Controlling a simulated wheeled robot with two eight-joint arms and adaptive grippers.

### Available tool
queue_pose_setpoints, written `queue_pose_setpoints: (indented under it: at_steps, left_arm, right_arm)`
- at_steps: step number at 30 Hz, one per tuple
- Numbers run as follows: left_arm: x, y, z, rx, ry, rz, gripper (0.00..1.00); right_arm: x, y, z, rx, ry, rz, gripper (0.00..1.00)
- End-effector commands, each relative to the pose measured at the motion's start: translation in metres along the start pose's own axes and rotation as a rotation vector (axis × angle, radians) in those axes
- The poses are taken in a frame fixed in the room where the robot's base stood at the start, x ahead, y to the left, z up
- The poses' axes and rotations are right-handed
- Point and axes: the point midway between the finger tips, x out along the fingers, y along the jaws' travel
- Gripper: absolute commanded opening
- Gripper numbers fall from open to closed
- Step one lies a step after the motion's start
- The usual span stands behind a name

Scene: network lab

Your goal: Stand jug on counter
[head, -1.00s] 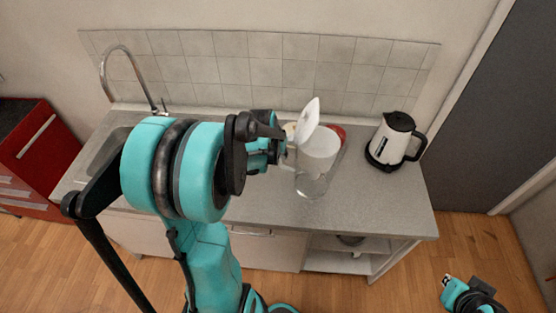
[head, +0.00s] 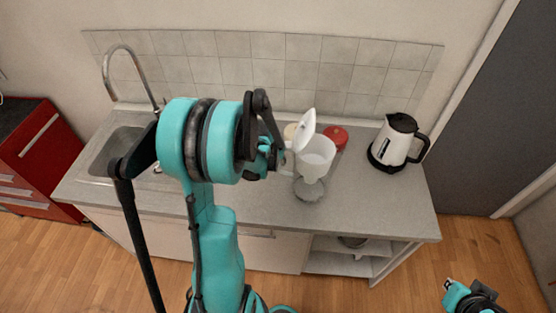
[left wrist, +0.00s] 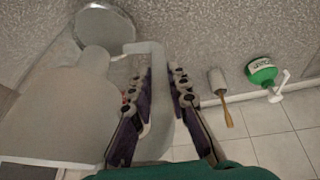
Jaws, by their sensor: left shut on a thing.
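The jug (head: 315,155) is white and translucent, with a raised white lid flap (head: 306,125). It is over the middle of the counter (head: 240,200), right of my left gripper (head: 283,156). In the left wrist view the jug (left wrist: 60,110) fills the left side, and my left gripper (left wrist: 163,90) is shut on its handle (left wrist: 153,55). A grey round shape (head: 309,190) shows under the jug; I cannot tell if it belongs to it or whether the jug touches the counter. My right gripper (head: 450,284) is low at the right, away from the counter; its jaw state is unclear.
A white and black kettle (head: 393,143) stands right of the jug. A red round item (head: 336,136) is close behind the jug. The sink (head: 118,148) is at the left. The left wrist view shows a brush (left wrist: 220,90) and a green bottle (left wrist: 262,72). The counter's front right is clear.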

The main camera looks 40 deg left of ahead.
Motion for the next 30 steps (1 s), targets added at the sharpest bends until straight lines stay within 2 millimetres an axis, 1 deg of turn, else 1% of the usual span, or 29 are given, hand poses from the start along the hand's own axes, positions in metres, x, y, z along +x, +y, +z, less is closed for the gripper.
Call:
queue_pose_setpoints:
  at_steps: [1, 2, 3, 4, 13, 17, 20, 27, 30]
  left_arm:
    - [0.002, 0.0, 0.001, -0.001, 0.001, 0.001, 0.0]
    - [0.002, 0.0, 0.001, 0.0, 0.0, 0.0, 0.24]
    - [0.001, 0.0, 0.0, 0.0, 0.0, 0.0, 0.35]
    - [0.001, 0.0, 0.0, 0.0, 0.0, 0.0, 0.37]
    - [0.0, 0.0, 0.0, 0.0, 0.0, 0.0, 0.37]
    - [-0.009, 0.0, -0.001, 0.0, 0.0, 0.0, 0.37]
    - [-0.026, 0.0, -0.001, -0.001, 0.0, 0.0, 0.37]
    - [-0.078, 0.0, -0.001, -0.002, 0.0, -0.001, 0.37]
    - [-0.096, 0.0, 0.0, 0.0, 0.0, -0.001, 0.37]
  right_arm:
    - [0.002, 0.0, 0.002, 0.0, 0.0, 0.0, 0.0]
    - [0.001, 0.0, 0.001, 0.0, 0.0, 0.0, 0.0]
    - [0.001, 0.0, 0.001, 0.0, 0.0, 0.0, 0.0]
    - [0.001, 0.0, 0.001, 0.0, 0.0, 0.0, 0.0]
    - [0.0, 0.0, 0.0, 0.0, 0.0, 0.0, 0.0]
    - [-0.003, 0.0, -0.002, 0.0, 0.0, 0.0, 0.0]
    - [-0.005, 0.0, -0.003, 0.0, 0.0, 0.0, 0.0]
    - [-0.011, 0.0, -0.008, 0.0, 0.0, 0.0, 0.0]
    - [-0.013, 0.0, -0.009, 0.0, 0.0, 0.0, 0.0]
